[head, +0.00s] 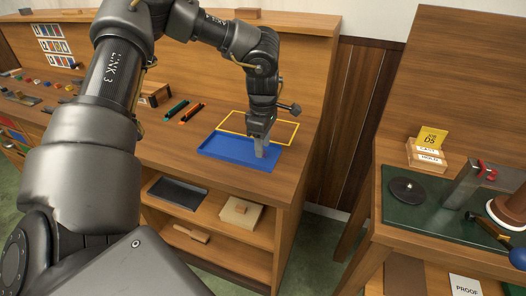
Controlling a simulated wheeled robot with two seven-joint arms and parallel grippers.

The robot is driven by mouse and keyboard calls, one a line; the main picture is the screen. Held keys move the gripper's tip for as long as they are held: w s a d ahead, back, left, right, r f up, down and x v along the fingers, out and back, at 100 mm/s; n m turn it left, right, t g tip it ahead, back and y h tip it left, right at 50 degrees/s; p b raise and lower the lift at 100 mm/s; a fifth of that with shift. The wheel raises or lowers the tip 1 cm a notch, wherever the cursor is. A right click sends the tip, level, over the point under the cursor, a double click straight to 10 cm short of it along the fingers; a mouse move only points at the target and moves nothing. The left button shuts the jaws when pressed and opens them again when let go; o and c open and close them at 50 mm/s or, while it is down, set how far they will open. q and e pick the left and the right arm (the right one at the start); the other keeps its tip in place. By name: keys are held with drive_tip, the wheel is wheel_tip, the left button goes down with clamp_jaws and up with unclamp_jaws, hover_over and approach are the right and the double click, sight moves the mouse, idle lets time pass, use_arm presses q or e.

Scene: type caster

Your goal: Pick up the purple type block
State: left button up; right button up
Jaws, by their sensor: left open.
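I cannot make out a purple type block for sure; several small coloured pieces (45,83) lie on the bench at the far left, too small to tell apart. My left gripper (262,150) points down over the right part of the blue tray (225,149). Its jaws are open, seen nearly edge-on, and I see nothing held between them. Whether the fingertips touch the tray is unclear. My left arm hides much of the bench between the small pieces and the tray. My right gripper is not in view.
A yellow outlined rectangle (230,117) lies behind the tray. Green and orange sticks (184,112) lie left of it. A shelf below holds a dark tray (177,192). At right, a second bench has a green mat (425,213) and a card holder (428,158).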

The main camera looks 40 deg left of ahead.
use_arm(q)
drive_tip(key=shift+f, duration=0.9)
clamp_jaws()
wheel_tip(320, 180, up, 10)
drive_tip(key=b, duration=0.1)
